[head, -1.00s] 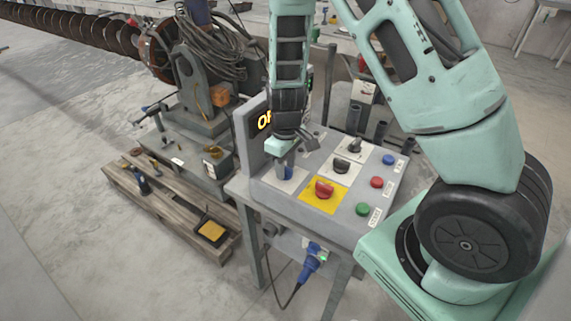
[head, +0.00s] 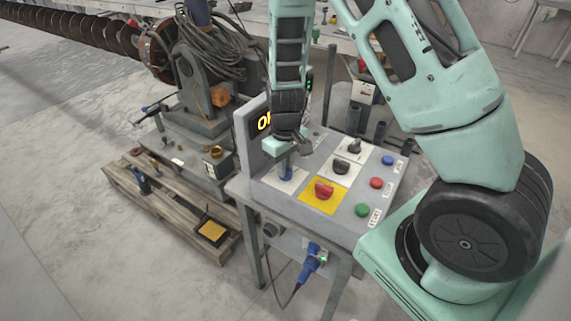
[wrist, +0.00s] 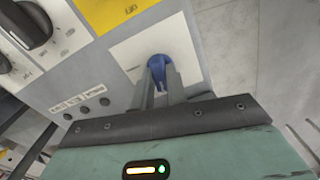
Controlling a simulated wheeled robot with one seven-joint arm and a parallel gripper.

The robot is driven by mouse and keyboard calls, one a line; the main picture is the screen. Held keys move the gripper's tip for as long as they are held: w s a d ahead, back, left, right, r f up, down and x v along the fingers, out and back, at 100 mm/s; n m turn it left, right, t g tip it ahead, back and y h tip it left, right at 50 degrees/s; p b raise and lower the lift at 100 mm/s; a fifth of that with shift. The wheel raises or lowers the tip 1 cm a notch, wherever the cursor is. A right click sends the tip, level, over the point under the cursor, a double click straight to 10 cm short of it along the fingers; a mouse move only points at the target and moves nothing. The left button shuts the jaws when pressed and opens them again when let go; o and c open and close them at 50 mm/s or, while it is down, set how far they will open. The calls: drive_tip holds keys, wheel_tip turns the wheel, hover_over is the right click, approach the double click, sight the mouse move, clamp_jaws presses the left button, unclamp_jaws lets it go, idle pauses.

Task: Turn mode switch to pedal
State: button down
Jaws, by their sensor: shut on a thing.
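The control panel (head: 268,205) stands at the middle, with several knobs and buttons on its sloped top. A blue rotary knob (wrist: 158,64) sits on a white plate (wrist: 128,55) at the panel's left part. My gripper (wrist: 161,82) is shut on this blue knob, its two grey fingers on either side. In the head view my gripper (head: 287,160) comes down from above, and the knob (head: 286,174) shows only in part under it. The lettering on its plate is too small to read, so I cannot tell which switch it is.
A red knob on a yellow plate (head: 324,190) is close to my gripper. Black knobs (head: 341,166) and blue, red and green buttons (head: 376,183) are to the right. A pallet (head: 180,215) lies at the left.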

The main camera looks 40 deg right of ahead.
drive_tip(key=m+p, duration=0.1)
drive_tip(key=m, duration=0.3)
drive_tip(key=shift+r+m, duration=0.1)
drive_tip(key=shift+m, duration=0.2)
drive_tip(key=m+p, duration=0.1)
drive_tip(key=m, duration=0.2)
drive_tip(key=shift+m, duration=0.3)
drive_tip(key=m+p, duration=0.1)
drive_tip(key=m, duration=0.2)
drive_tip(key=shift+w+m, duration=0.1)
drive_tip(key=shift+m, duration=0.2)
drive_tip(key=shift+m+p, duration=0.65)
drive_tip(key=shift+m, duration=1.15)
drive_tip(key=c, duration=1.4)
unclamp_jaws()
wheel_tip(320, 180, up, 17)
drive_tip(key=shift+r, duration=0.15)
